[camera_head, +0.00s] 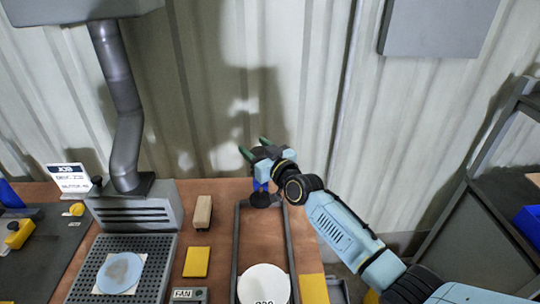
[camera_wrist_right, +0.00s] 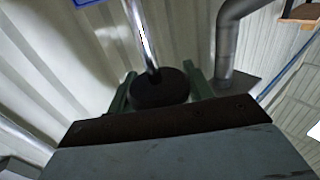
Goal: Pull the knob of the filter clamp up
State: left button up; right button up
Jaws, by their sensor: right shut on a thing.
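My right gripper (camera_head: 254,147) is raised near the back wall, its two green fingers pointing up and left. In the right wrist view, the gripper (camera_wrist_right: 161,90) is shut on the round black knob (camera_wrist_right: 160,88), with a finger at each side. A shiny metal rod (camera_wrist_right: 143,35) runs from the knob to the picture's top edge. In the head view, a blue part (camera_head: 258,184) and a black disc (camera_head: 265,200) show below the gripper; the hand largely hides the knob there. My left gripper is not in view.
A white round cartridge (camera_head: 264,284) stands between dark rails (camera_head: 237,240) at the front. A grey vented box with a pipe (camera_head: 122,110) stands left. A wooden block (camera_head: 203,212) and yellow block (camera_head: 196,262) lie between. A dark shelf (camera_head: 480,215) is at right.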

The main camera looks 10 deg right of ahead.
jog(key=o, duration=1.4)
jog(key=shift+f, duration=0.1)
jog(key=shift+s, duration=0.15)
jog(key=v, duration=1.3)
jog(key=shift+s+d, duration=0.1)
jog(key=shift+f, duration=0.1)
